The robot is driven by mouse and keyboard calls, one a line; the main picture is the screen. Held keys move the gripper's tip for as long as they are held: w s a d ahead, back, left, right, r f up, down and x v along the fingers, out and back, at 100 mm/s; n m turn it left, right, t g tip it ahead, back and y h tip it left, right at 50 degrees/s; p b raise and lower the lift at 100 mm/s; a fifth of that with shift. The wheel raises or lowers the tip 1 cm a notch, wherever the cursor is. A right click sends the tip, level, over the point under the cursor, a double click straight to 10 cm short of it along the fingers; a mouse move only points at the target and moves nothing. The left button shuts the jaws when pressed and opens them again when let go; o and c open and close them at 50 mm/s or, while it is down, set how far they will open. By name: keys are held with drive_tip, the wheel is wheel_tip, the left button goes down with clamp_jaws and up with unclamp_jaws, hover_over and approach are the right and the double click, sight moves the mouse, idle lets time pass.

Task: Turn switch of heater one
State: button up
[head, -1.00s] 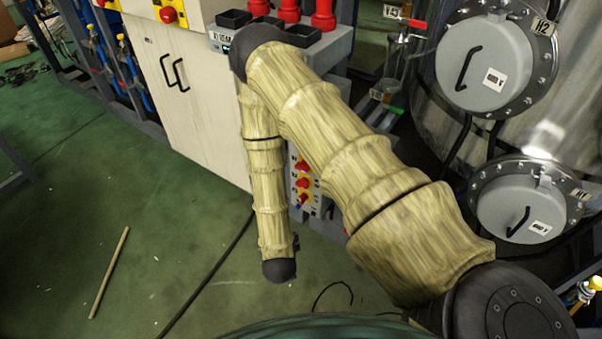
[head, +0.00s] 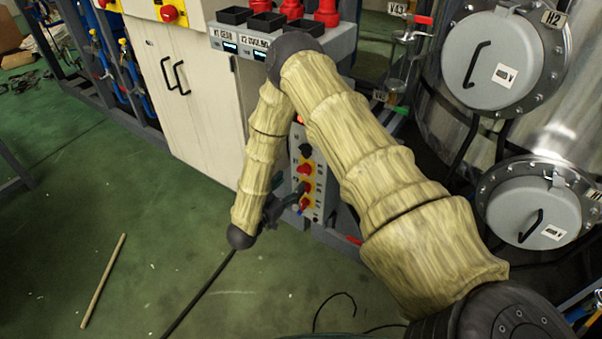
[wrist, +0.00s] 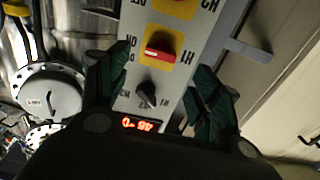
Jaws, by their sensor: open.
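The heater one switch is a red knob (wrist: 160,52) on a yellow plate marked H1, with "ON" beside it, in the wrist view. It sits on a grey panel (wrist: 134,75) that appears upside down there. A black knob (wrist: 147,94) and a lit red display (wrist: 140,123) are on the same panel. My gripper (wrist: 153,80) is open, its dark green ridged fingers apart on either side of the panel and nothing between them. In the head view, my gripper (head: 278,205) is at the left of the panel (head: 320,190), partly hidden by my arm.
Another yellow-backed switch (wrist: 176,8) lies beyond H1 in the wrist view. A white cabinet (head: 185,95) stands left of the panel. Steel vessels with round hatches (head: 500,65) stand to the right. A stick (head: 104,280) and black cables lie on the green floor.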

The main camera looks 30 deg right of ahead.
sight(302, 172)
drive_tip(key=shift+x, duration=3.5)
drive_tip(key=c, duration=1)
